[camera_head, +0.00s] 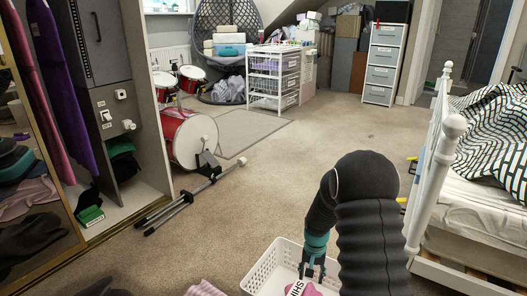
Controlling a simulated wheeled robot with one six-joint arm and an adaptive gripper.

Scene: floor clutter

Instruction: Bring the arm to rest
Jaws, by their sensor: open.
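My dark ribbed arm rises at the lower right of the view and bends over to the left. My gripper (312,268) points down over a white basket (262,258) at the bottom edge. The gripper is open. A pink item (312,290) lies in the basket below the fingers, with a white label lettered in black beside it. The basket's near part is cut off by the frame, so I cannot tell whether the fingers touch anything.
A bed with a white frame (436,170) stands close on the right. A red drum (188,138) and a fallen black stand (185,200) are on the left, near an open wardrobe (125,205). A white drawer cart (275,75) stands at the back. The middle carpet (290,165) is clear.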

